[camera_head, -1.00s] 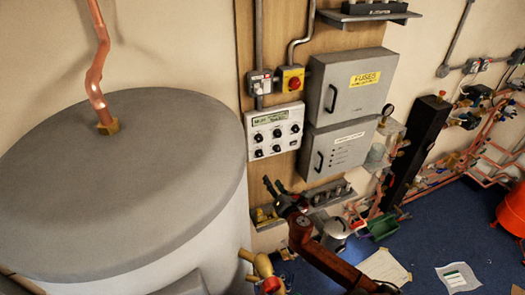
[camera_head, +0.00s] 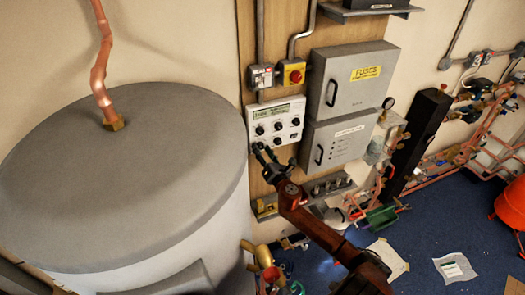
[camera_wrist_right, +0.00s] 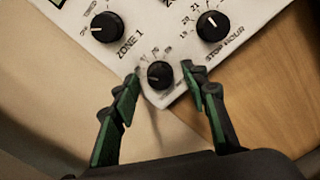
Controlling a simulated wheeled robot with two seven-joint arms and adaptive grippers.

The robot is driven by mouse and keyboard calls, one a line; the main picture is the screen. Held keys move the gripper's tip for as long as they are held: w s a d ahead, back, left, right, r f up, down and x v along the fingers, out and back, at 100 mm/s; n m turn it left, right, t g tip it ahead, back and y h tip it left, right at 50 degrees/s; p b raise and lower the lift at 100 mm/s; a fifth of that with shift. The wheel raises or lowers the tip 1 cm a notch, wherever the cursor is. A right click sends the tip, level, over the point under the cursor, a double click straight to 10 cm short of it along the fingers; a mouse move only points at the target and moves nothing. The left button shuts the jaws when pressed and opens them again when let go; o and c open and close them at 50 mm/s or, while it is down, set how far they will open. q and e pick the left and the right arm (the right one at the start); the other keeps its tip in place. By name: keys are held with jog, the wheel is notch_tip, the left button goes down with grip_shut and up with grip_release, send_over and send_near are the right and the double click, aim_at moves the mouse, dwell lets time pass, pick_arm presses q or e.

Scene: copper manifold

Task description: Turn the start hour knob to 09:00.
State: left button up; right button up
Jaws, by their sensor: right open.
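The white control panel (camera_head: 287,112) hangs on the wooden board, with a green display (camera_head: 271,114) and several black knobs. My right gripper (camera_head: 263,151) is at the panel's lower left corner. In the right wrist view my right gripper (camera_wrist_right: 161,82) is open, one finger on each side of a black knob (camera_wrist_right: 160,74), with gaps visible. That knob has a pale mark on its left side; its label is unreadable, so I cannot tell its name. The stop hour knob (camera_wrist_right: 211,25) and the zone 1 knob (camera_wrist_right: 107,26) sit beyond the fingertips. My left gripper is out of view.
A large grey tank (camera_head: 120,180) fills the left. A red and yellow switch (camera_head: 293,73) is above the panel. Grey fuse boxes (camera_head: 350,85) are to its right. Pipework and valves lie below, and papers (camera_head: 455,268) are on the blue floor.

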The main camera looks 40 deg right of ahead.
jog(key=shift+c, duration=0.2)
grip_shut()
dwell(0.3)
jog(key=m, duration=0.4)
jog(key=shift+m, duration=0.4)
jog(key=m+p, duration=0.1)
jog(key=m, duration=0.3)
jog(key=shift+m, duration=0.3)
jog(key=m+p, duration=0.1)
jog(key=m, duration=0.3)
jog(key=shift+m+p, duration=0.75)
jog(key=shift+m, duration=1.45)
jog(key=shift+f, duration=0.1)
